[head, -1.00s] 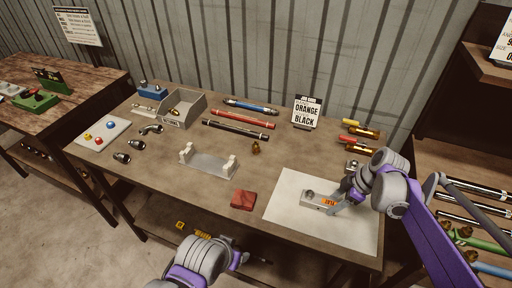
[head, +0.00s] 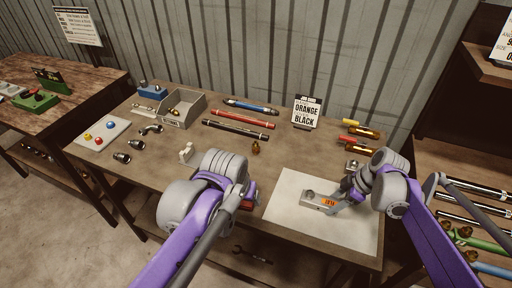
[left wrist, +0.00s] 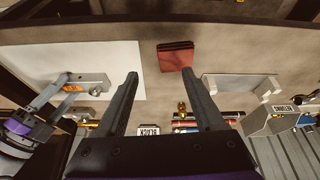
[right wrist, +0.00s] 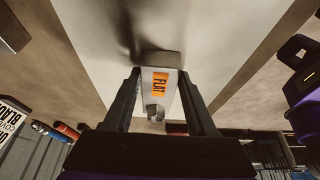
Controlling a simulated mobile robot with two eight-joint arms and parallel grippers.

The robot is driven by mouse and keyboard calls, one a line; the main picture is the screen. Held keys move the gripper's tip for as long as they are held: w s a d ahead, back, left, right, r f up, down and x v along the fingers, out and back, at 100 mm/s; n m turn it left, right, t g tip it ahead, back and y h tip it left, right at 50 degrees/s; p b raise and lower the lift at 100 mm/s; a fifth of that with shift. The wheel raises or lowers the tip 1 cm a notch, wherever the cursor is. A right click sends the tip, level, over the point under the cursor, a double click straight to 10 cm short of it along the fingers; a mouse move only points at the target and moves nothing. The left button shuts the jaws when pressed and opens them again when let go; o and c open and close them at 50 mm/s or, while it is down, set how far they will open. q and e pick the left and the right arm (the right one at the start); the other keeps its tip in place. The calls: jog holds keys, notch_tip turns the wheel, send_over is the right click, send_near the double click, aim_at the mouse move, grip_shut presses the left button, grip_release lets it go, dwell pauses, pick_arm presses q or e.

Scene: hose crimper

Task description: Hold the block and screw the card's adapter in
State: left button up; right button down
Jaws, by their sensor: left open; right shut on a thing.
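The silver block (head: 318,202) with an orange label lies on the white sheet (head: 296,222). My right gripper (right wrist: 160,88) is shut on the block (right wrist: 158,95), one finger on each side. A small brass fitting (head: 256,148) stands on the bench behind the sheet's left corner; it also shows in the left wrist view (left wrist: 182,107). My left gripper (left wrist: 162,76) is open and empty above the bench, near the red cloth (left wrist: 175,56); my left arm mostly hides this cloth in the head view.
A grey bin (head: 184,107) stands at the back left. Several hoses, including a red one (head: 243,119), lie along the back. Steel fittings (head: 122,157) and a white tray with coloured balls (head: 98,136) are at the left. A white-ended cradle (left wrist: 240,85) is partly hidden by my left arm.

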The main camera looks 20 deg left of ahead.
pick_arm(q)
jog(key=w+a+r+n+g, duration=0.1)
jog(key=w+a+r, duration=0.15)
jog(key=w, duration=0.45)
jog(key=w+a+r, duration=0.1)
jog(key=w+r, duration=0.2)
jog(key=w, duration=0.4)
jog(key=n+g, duration=0.2)
send_near(256, 143)
jog(key=f, duration=0.3)
jog(key=w+f, duration=0.1)
jog(key=f, duration=0.7)
jog(key=shift+w+a+f, duration=0.2)
jog(key=shift+w+a, duration=0.05)
grip_shut()
jog(key=shift+r, duration=0.1)
